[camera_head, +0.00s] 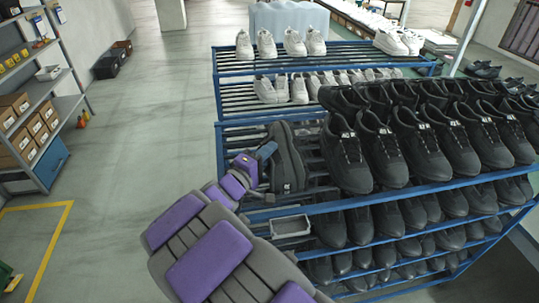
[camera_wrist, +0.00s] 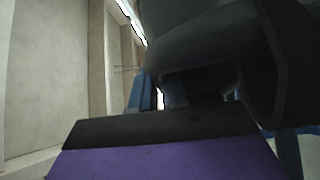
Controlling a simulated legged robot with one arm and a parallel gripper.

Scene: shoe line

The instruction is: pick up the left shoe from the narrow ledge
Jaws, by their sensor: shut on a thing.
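The fingertips are partly hidden against the shoe. In the wrist view a large dark shape, likely the shoe (camera_wrist: 190,45), fills the upper middle above my purple and black wrist part. The fingers are hard to make out there.
Rows of black shoes (camera_head: 420,145) fill the blue rack (camera_head: 400,195) to the right. A small grey tray (camera_head: 291,227) sits at the rack's front left. White shoes (camera_head: 294,42) stand on the rack behind. A shelf with boxes (camera_head: 40,125) is far left; the floor (camera_head: 140,130) between is clear.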

